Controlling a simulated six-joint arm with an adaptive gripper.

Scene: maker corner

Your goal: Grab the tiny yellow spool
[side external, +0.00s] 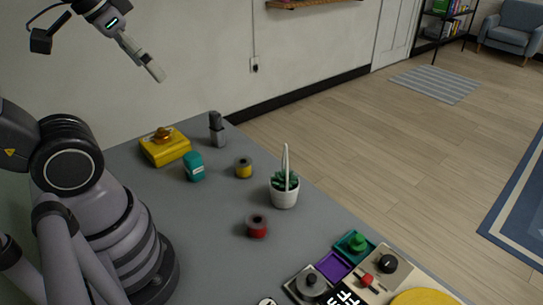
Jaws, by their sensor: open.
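The tiny yellow spool (244,169) stands upright on the grey table, with grey ends and a yellow band. It sits between a teal box and a potted plant, apart from both. My gripper (156,73) is up at the upper left, high above the table and well away from the spool. Its fingers are seen nearly edge-on; it is open and nothing shows between them.
A potted plant (284,191) and a red spool (257,226) stand nearer. Small panels with knobs (351,265) crowd the front right.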

